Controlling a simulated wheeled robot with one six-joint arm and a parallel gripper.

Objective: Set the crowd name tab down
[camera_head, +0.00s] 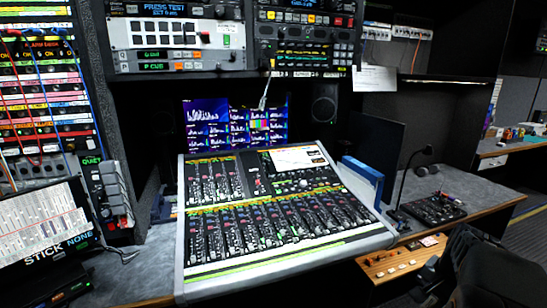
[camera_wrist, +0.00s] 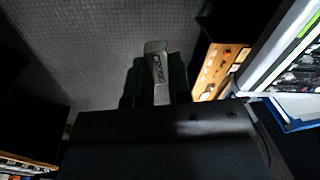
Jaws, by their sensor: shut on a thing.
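The crowd name tab (camera_wrist: 157,62) is a small pale grey strip with dark lettering that appears to read CROWD. In the wrist view it stands out between the dark green fingers of my gripper (camera_wrist: 156,82), which is shut on it. Its lower part is hidden between the fingers. A grey speckled surface shows behind the tab, and no contact between them is visible. I cannot make out the gripper or the tab in the head view.
A large mixing desk (camera_head: 280,215) fills the middle of the counter. A wooden panel (camera_head: 405,260) with small knobs is at its front right, also in the wrist view (camera_wrist: 222,68). A small black controller (camera_head: 432,208) and a gooseneck microphone (camera_head: 415,170) stand right. A dark chair-like shape (camera_head: 485,270) is lower right.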

